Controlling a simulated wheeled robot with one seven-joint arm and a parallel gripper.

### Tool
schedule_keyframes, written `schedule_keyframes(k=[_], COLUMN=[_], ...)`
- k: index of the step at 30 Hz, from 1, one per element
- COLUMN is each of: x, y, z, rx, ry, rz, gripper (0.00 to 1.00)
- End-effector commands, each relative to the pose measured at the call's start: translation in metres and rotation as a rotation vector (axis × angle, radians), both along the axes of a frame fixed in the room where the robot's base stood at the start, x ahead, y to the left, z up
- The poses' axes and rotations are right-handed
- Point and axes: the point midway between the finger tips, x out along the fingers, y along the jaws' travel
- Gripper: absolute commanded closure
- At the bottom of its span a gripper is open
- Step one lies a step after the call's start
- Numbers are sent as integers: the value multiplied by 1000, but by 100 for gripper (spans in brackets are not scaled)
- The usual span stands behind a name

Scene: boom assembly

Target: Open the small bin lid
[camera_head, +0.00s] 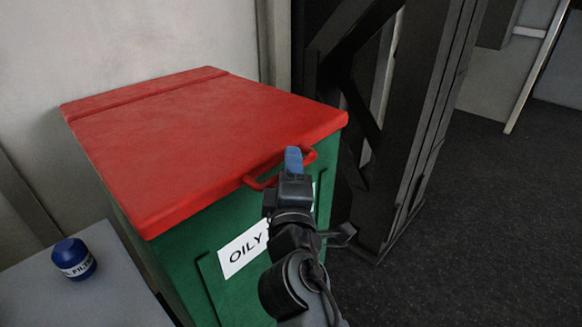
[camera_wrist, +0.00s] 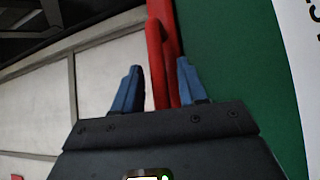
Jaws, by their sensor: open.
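The small bin (camera_head: 190,252) is a green box with a flat red lid (camera_head: 200,135), which lies shut on top. A red loop handle (camera_head: 262,181) sticks out from the lid's front edge. My gripper (camera_head: 293,160) is at the handle, in front of the bin. In the wrist view, the two blue fingers of my gripper (camera_wrist: 157,85) are apart, with the red handle (camera_wrist: 163,50) showing between them. I cannot tell whether either finger touches it. My arm hides part of the bin's front and its label.
A white label (camera_head: 242,249) reading "OILY" is on the bin's front. A blue oil filter (camera_head: 74,259) stands on a grey surface (camera_head: 85,300) at the lower left. A dark steel frame (camera_head: 400,120) stands close to the bin's right. The dark floor (camera_head: 490,230) at right is clear.

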Motion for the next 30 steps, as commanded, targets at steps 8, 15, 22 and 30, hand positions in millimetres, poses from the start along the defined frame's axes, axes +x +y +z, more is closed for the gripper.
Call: schedule_keyframes(k=[8,15,22,30], x=[0,0,0,0], y=[0,0,0,1], z=[0,0,0,0], rx=[0,0,0,0], ry=[0,0,0,0], rz=[0,0,1,1], gripper=[71,94,100,100])
